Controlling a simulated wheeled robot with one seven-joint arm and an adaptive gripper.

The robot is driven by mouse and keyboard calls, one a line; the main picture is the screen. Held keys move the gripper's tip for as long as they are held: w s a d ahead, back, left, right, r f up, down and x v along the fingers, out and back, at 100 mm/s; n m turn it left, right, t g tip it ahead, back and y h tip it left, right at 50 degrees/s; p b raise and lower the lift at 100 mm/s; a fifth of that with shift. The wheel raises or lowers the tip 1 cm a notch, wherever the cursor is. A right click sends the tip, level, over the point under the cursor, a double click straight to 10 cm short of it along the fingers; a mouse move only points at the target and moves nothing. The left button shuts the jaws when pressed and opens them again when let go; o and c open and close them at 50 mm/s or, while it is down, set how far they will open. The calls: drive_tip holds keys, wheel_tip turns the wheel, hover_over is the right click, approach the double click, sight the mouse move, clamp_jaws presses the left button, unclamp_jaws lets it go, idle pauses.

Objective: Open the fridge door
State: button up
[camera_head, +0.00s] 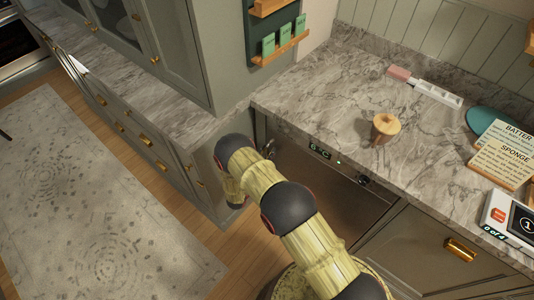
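A built-in appliance with a steel front (335,192) sits under the marble counter. Its top strip shows a small display that seems to read 8°C, so it may be the fridge. Its door looks shut. My arm crosses in front of it from the bottom, bends at a dark joint, and drops down at the left edge of the appliance. The arm hides the left and lower parts of the front. My gripper cannot be made out; it is hidden behind or below the arm's bend. No contact with the door is visible.
The marble counter (335,105) above holds a cup-like item (385,126), a white and pink tool (425,87), recipe cards (500,155) and a white device (508,217). Green cabinets (165,150) stand left. A grey rug (90,200) lies on open wooden floor.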

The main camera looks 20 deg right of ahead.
drive_tip(key=shift+c, duration=1.2)
drive_tip(key=c, duration=0.4)
clamp_jaws()
